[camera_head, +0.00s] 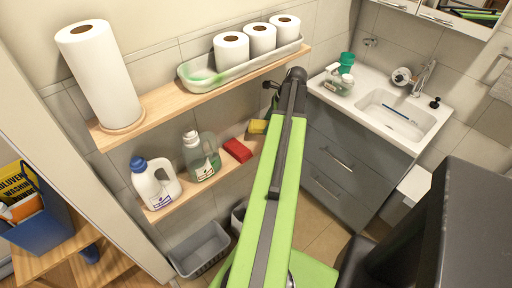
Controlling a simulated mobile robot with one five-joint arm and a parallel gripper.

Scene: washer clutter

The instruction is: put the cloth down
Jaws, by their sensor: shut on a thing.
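I cannot make out a cloth in this view. My green arm rises through the middle of the view to a dark joint at its top. What lies beyond that joint is hidden behind the arm, so my gripper and anything in it are not visible. A red block (238,150) and a yellow block (258,127), maybe sponges, lie on the lower wooden shelf (213,172), left of my arm.
Paper rolls and a pale tray (193,81) stand on the upper shelf (160,108). Two bottles (157,186) (203,160) are on the lower shelf. A grey bin (203,249) is on the floor. The sink counter (436,141) is at right.

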